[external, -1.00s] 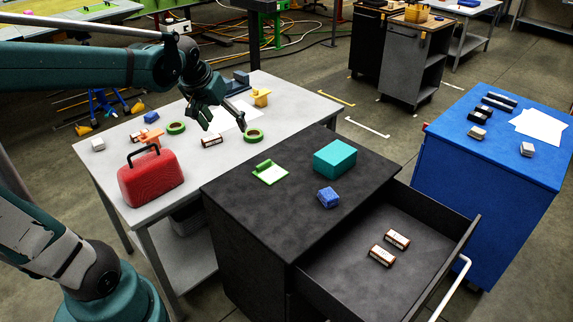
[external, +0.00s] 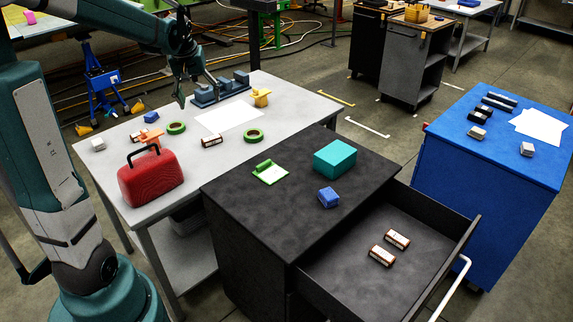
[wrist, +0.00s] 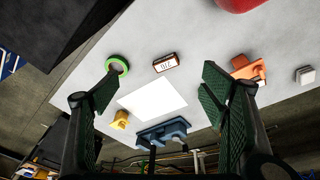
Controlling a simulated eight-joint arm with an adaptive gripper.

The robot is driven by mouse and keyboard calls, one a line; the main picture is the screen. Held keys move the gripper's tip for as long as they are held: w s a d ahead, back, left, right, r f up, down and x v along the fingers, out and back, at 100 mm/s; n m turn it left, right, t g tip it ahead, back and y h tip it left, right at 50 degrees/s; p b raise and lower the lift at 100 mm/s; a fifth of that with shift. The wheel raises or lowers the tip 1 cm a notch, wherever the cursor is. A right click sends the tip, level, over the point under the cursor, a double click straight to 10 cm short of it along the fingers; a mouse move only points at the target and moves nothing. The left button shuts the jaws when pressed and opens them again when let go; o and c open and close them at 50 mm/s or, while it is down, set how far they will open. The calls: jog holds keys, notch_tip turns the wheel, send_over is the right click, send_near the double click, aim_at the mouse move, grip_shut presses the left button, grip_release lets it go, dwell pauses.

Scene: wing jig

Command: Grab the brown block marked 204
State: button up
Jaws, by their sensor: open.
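A brown block with a white label (external: 212,140) lies on the grey table beside the green tape rings. It also shows in the wrist view (wrist: 166,62), where its number is small and upside down and I cannot read it surely. Two more brown blocks with white labels lie in the open drawer, one nearer (external: 382,256) and one farther (external: 397,239); their numbers are too small to read. My gripper (external: 198,96) is open and empty above the back of the grey table, apart from every brown block. Its spread fingers (wrist: 158,95) frame the white paper in the wrist view.
The grey table (external: 110,165) also holds a red toolbox (external: 152,180), a blue-grey fixture (external: 220,90), a yellow piece (external: 261,97) and white paper (external: 228,117). The dark cabinet (external: 240,205) has its drawer (external: 345,285) pulled out. A teal box (external: 335,157) stands on top.

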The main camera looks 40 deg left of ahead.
jog(key=a+f+n+p, duration=0.15)
jog(key=a+f, duration=0.25)
jog(key=a, duration=0.8)
jog(key=n+g+h+p, duration=0.2)
jog(key=n, duration=0.4)
send_over(139, 134)
jog(key=f, duration=1.3)
jog(key=shift+w+d+f, duration=0.1)
jog(key=shift+w+f, duration=0.2)
jog(key=shift+f, duration=0.1)
jog(key=shift+s+a+f, duration=0.15)
jog(key=shift+a+f, duration=0.05)
jog(key=shift+f, duration=0.1)
jog(key=shift+f, duration=1.15)
jog(key=shift+f, duration=0.15)
jog(key=shift+f+b, duration=0.5)
jog(key=shift+f, duration=1.95)
